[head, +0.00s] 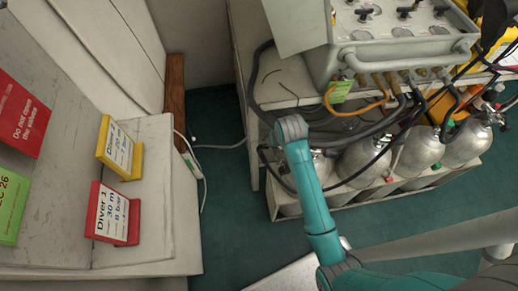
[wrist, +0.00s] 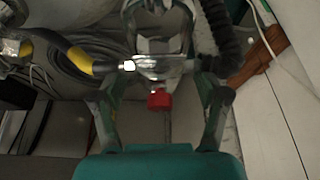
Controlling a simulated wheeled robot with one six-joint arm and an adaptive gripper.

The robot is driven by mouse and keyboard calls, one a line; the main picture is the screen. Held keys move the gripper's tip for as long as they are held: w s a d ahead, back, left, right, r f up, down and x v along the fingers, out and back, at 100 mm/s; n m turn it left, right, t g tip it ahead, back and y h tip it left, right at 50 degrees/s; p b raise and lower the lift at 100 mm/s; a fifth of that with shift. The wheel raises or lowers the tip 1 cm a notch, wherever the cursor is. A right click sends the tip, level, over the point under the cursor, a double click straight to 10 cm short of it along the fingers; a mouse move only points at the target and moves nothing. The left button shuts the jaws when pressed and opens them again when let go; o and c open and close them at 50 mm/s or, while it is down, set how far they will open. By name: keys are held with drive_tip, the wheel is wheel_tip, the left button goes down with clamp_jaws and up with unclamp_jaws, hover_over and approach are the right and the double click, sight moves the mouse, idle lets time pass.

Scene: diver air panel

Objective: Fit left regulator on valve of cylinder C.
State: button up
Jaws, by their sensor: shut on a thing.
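In the wrist view my gripper (wrist: 160,72) has a finger on each side of a shiny chrome regulator (wrist: 162,45) and is shut on it. A red knob (wrist: 160,100) shows at the regulator's near end. A black hose with a yellow band (wrist: 80,60) meets its left side. In the head view several grey cylinders (head: 364,160) stand in a row in a pale rack; I cannot read which one is C. My arm's grey joint (head: 291,129) is at the left end of that row, and my gripper and the regulator are hidden there.
A grey air panel (head: 400,55) with knobs and hoses stands above the rack. Black hoses (head: 270,100) and an orange hose (head: 350,108) hang over the cylinders. A white cabinet (head: 150,240) with red and yellow signs is on the left. Green floor (head: 228,170) lies between them.

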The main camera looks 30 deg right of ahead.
drive_tip(key=s+d+r+m, duration=0.2)
drive_tip(key=d+r, duration=0.1)
drive_tip(key=d, duration=0.3)
drive_tip(key=s+d+r+m+h, duration=0.1)
drive_tip(key=s+d+r+m, duration=0.1)
drive_tip(key=d, duration=0.5)
drive_tip(key=shift+s+r+h, duration=0.3)
drive_tip(key=shift+s+r, duration=0.25)
drive_tip(key=shift+r, duration=0.7)
drive_tip(key=shift+f, duration=2.05)
idle(0.4)
drive_tip(key=o, duration=1.8)
drive_tip(key=shift+c, duration=0.2)
drive_tip(key=v, duration=1.2)
drive_tip(key=shift+w, duration=0.2)
